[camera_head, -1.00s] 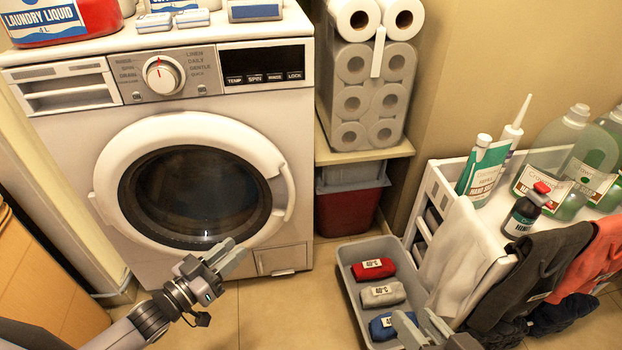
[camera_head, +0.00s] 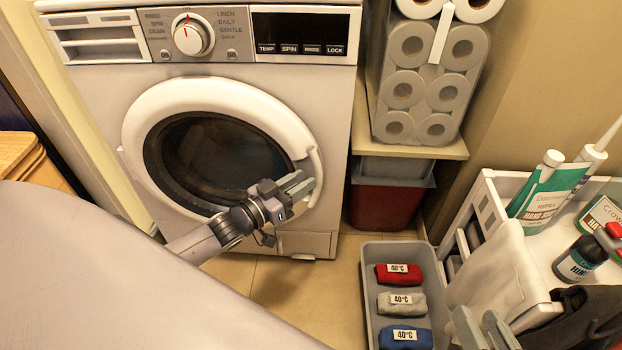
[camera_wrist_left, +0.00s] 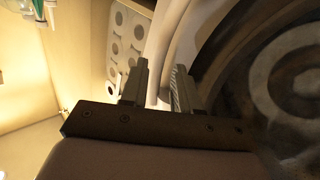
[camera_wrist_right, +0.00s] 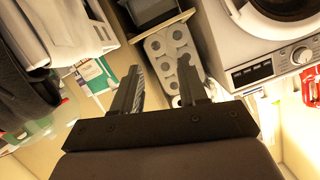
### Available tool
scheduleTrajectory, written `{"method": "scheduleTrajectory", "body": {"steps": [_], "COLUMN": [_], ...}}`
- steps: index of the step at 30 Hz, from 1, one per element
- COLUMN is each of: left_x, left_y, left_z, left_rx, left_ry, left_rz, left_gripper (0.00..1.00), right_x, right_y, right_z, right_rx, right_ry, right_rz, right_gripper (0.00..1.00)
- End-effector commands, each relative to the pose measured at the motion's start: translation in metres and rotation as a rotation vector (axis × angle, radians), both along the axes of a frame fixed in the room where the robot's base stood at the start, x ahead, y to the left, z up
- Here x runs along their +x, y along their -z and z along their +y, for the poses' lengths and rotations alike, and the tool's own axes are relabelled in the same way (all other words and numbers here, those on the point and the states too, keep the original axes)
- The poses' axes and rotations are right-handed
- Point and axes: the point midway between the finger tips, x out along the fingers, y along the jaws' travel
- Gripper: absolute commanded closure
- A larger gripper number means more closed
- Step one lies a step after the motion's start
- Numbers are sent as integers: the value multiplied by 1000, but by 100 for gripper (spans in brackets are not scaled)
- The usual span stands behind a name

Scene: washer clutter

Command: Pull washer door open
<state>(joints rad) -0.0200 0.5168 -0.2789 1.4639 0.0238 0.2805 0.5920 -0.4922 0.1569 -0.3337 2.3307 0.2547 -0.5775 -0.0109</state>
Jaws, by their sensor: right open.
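The washer door (camera_head: 208,160) is a dark round glass in a thick white ring. It looks closed. Its white handle (camera_head: 317,178) curves along the ring's right side. My left gripper (camera_head: 303,185) is at the lower part of this handle. In the left wrist view its fingers (camera_wrist_left: 159,85) are apart, with the white curved door edge (camera_wrist_left: 163,45) showing behind and between them. I cannot tell whether they touch the handle. My right gripper (camera_head: 485,330) is low at the right, away from the washer. Its fingers (camera_wrist_right: 162,90) are apart and empty in the right wrist view.
A grey tray (camera_head: 370,290) with red, grey and blue rolled cloths lies on the floor right of the washer. A white cart (camera_head: 485,215) with bottles stands further right. Toilet rolls (camera_head: 425,85) sit on a shelf (camera_head: 453,150) above a red bin (camera_head: 383,205).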

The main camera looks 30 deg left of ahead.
Motion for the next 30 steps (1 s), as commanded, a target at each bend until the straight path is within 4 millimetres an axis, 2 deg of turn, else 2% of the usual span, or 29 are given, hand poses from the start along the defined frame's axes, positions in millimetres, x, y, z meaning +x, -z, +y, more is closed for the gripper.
{"method": "scheduleTrajectory", "body": {"steps": [3, 7, 18, 20, 21, 30], "left_x": [15, 24, 29, 28, 28, 26], "left_y": [2, 1, 0, 0, 0, 0], "left_z": [-5, -8, -9, -9, -9, -9], "left_rx": [-1, 1, 1, 1, 0, 0], "left_ry": [1, 0, 0, 0, 0, 3], "left_rz": [-2, -1, 1, 1, 1, 1], "left_gripper": [69, 69, 69, 86, 99, 100], "right_x": [-1, -2, -4, -4, -4, -3], "right_y": [3, 0, -1, -1, -1, -1], "right_z": [-5, -8, -11, -11, -11, -11], "right_rx": [-29, -43, -58, -59, -59, -55], "right_ry": [2, 10, 12, 12, 12, 12], "right_rz": [-29, -54, -65, -64, -64, -58], "right_gripper": [57, 57, 57, 57, 57, 57]}}
